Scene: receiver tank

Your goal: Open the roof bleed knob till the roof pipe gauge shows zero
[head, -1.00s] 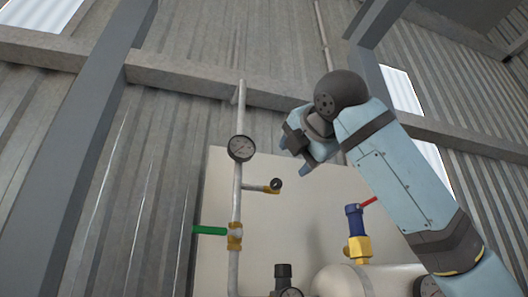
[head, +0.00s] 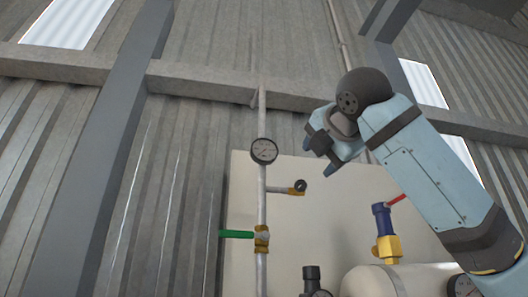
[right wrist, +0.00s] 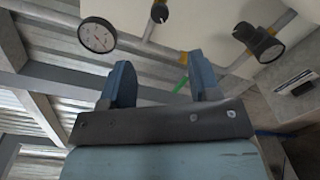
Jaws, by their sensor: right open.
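The roof pipe gauge (head: 263,151) is a round white dial on the upright grey pipe (head: 262,208); its reading is too small to tell. The bleed knob (head: 300,185) is small and black, on a brass fitting at the end of a short side branch below the gauge. In the right wrist view the gauge (right wrist: 97,35) is at upper left and the dark knob (right wrist: 159,13) at the top. My right gripper (head: 320,151) is open and empty, up and right of the knob in the head view, apart from it. Its blue fingers (right wrist: 163,82) show in the wrist view. My left gripper is out of view.
A green lever (head: 237,234) sits on a brass valve lower on the pipe. A blue and brass valve (head: 384,232) with a red lever stands on a cream tank (head: 400,280). A black-capped fitting (head: 311,278) is at the bottom. A pale panel (head: 335,215) stands behind.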

